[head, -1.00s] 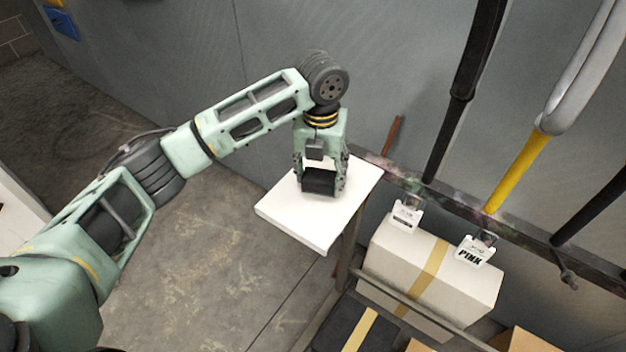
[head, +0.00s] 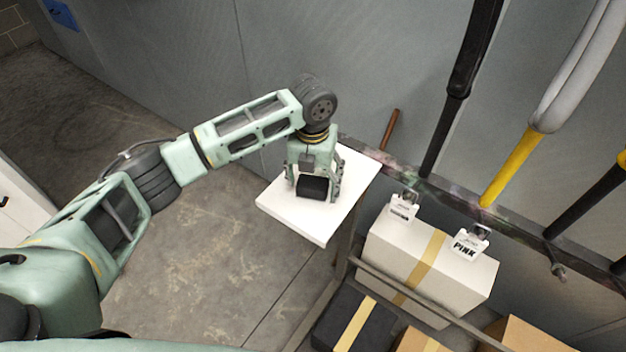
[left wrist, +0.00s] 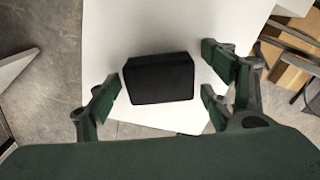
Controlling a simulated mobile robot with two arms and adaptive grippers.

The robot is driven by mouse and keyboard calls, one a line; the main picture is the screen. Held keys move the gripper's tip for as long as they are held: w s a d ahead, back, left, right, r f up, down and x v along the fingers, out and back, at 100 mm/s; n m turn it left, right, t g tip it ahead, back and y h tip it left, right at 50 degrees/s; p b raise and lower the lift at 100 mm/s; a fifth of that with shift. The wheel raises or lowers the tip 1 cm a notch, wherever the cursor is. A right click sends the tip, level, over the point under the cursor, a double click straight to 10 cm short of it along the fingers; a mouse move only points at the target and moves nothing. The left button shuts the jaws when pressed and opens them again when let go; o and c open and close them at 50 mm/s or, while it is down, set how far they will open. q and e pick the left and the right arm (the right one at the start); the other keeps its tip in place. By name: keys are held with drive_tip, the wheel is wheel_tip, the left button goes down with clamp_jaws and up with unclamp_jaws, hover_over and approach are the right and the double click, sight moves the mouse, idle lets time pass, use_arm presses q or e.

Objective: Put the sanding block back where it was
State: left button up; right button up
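The black sanding block (head: 312,187) is on a white board-like surface (head: 300,225), near its middle. In the left wrist view the block (left wrist: 158,79) lies flat on the white surface (left wrist: 140,25), between the finger pads. My left gripper (head: 314,185) points down over the surface and straddles the block. My right gripper is not in view.
A grey wall with a dark, paint-stained rail (head: 450,188) stands behind. Hoses, one with a yellow end (head: 511,168), hang at the right. A white taped box (head: 465,283) and a dark box (head: 340,312) sit on the lower right. Concrete floor (head: 190,265) is clear at left.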

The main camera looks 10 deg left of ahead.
sight(313, 182)
use_arm(q)
drive_tip(key=shift+r, duration=0.35)
wheel_tip(313, 182, up, 11)
drive_tip(key=b, duration=0.4)
drive_tip(key=shift+r, duration=0.2)
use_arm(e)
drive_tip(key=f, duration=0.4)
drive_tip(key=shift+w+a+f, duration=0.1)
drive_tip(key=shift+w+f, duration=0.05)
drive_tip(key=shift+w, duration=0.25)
